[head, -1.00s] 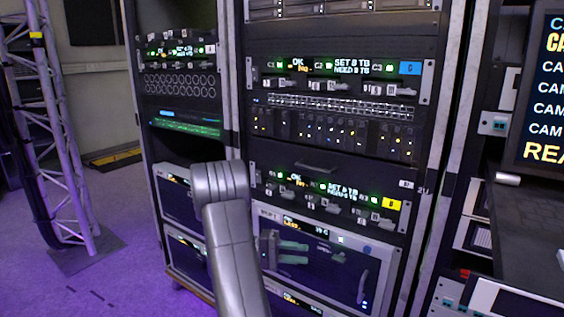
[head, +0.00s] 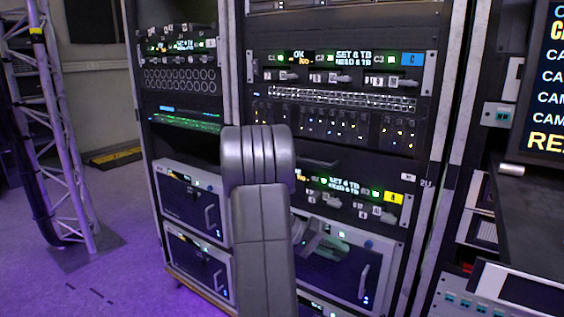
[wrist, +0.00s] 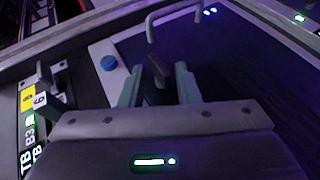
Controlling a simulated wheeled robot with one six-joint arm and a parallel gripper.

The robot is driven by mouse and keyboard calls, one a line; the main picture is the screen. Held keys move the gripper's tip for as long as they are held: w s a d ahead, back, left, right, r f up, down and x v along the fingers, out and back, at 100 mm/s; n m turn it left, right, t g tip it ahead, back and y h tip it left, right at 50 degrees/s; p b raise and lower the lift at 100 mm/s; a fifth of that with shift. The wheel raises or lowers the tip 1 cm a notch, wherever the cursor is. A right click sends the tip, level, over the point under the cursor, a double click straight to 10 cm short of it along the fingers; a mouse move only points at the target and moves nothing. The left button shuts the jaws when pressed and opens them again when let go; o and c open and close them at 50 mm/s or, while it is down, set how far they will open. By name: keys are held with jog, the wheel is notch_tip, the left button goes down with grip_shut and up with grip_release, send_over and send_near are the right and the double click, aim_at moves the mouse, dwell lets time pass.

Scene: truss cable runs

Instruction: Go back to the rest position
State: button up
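My gripper (head: 326,246) is in front of the lower right rack unit (head: 379,262), partly hidden behind my own grey arm in the head view. In the wrist view my gripper (wrist: 159,70) has its two pale green fingers apart. A dark lever-like part (wrist: 155,82) shows between them; I cannot tell its depth, and no grip on it shows. The unit's dark face carries a pale handle (wrist: 150,25) and a blue round knob (wrist: 109,63).
Above is a switch panel with a yellow label (head: 393,198), then one with a blue label (head: 411,59). A left rack (head: 180,75) stands beside it. A truss (head: 62,120) stands far left on open purple floor. A desk and a screen (head: 546,90) are at right.

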jog(key=y, duration=0.1)
jog(key=m+t+y, duration=0.1)
jog(key=y, duration=0.1)
jog(key=shift+s+d+r+t+p, duration=0.15)
jog(key=shift+r+t+p, duration=0.15)
jog(key=shift+r+p, duration=0.1)
jog(key=y, duration=0.1)
jog(key=t+y+p, duration=0.1)
jog(key=y, duration=0.1)
jog(key=shift+s+d+r+m+t, duration=0.1)
jog(key=shift+d+r+m+t, duration=0.1)
jog(key=shift+m+t, duration=0.15)
jog(key=t+y+p, duration=0.1)
jog(key=m+y+p, duration=0.1)
jog(key=y+p, duration=0.1)
jog(key=shift+s+d+r+t, duration=0.1)
jog(key=shift+s+d+t, duration=0.1)
jog(key=shift+t, duration=0.15)
jog(key=shift+f+t+y+p, duration=0.2)
jog(key=shift+t+y+p, duration=0.25)
jog(key=shift+p, duration=0.4)
